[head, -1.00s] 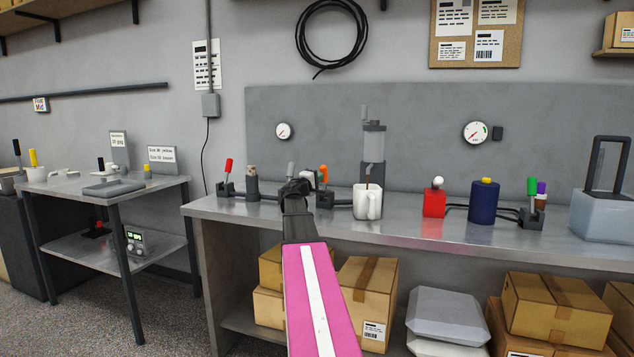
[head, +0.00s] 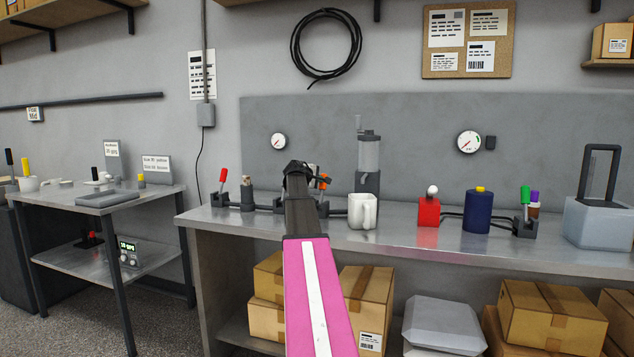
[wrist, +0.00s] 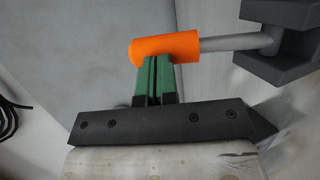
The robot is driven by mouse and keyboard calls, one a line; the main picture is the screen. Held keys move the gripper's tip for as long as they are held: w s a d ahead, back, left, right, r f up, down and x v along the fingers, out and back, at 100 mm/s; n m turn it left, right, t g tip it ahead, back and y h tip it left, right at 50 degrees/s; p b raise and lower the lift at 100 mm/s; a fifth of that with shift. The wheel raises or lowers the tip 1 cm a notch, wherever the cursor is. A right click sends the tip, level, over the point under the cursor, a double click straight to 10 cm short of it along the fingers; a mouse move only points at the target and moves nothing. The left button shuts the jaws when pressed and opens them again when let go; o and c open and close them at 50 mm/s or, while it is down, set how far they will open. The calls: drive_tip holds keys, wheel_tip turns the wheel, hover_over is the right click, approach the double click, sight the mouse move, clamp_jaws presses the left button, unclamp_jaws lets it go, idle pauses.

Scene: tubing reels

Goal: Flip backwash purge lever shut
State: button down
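An orange-handled lever (wrist: 168,47) lies across the top of the wrist view, its grey rod running right to a dark grey bracket (wrist: 287,38). In the head view the orange handle (head: 324,181) shows just right of my gripper, partly hidden by it. My gripper (head: 298,170) reaches over the bench. In the wrist view its green fingers (wrist: 154,62) are together with only a thin gap, tips overlapping the orange handle's lower left edge. I cannot tell whether they touch it. No label naming the purge lever is readable.
A red-handled lever (head: 222,178) stands to the left on the bench (head: 420,238). A white mug (head: 361,212) and a grey cylinder unit (head: 369,155) stand close to the right. Farther right are a red block (head: 429,212), a navy cylinder (head: 478,212) and a green-handled lever (head: 525,197).

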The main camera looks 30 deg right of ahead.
drive_tip(key=shift+w+d, duration=0.2)
drive_tip(key=shift+d, duration=0.05)
idle(0.4)
drive_tip(key=shift+r, duration=0.1)
drive_tip(key=v, duration=1.4)
drive_tip(key=shift+r, duration=0.4)
